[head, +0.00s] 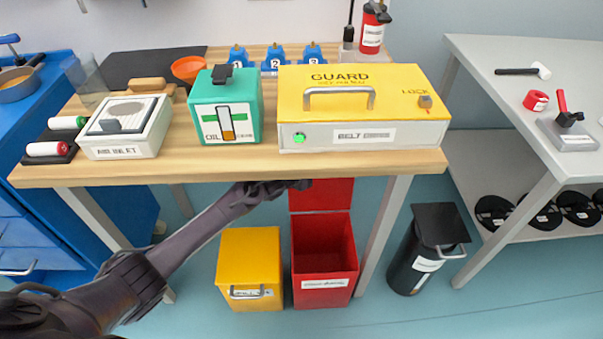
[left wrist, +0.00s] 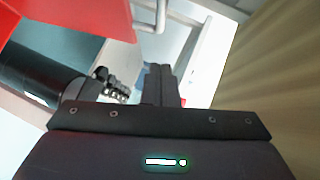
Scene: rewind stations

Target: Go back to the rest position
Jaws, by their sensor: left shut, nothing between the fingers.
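My left arm reaches in from the lower left in the head view. My left gripper (head: 300,185) is just below the front edge of the wooden bench (head: 225,172), in front of the upright red lid (head: 325,194). In the left wrist view its fingers (left wrist: 160,84) are together with nothing between them. My right gripper is in neither view.
A yellow bin (head: 249,262) and an open red bin (head: 323,265) stand below the gripper. A black bin (head: 425,255) stands right of a bench leg. The yellow guard box (head: 360,100) and green oil box (head: 225,105) are on the bench.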

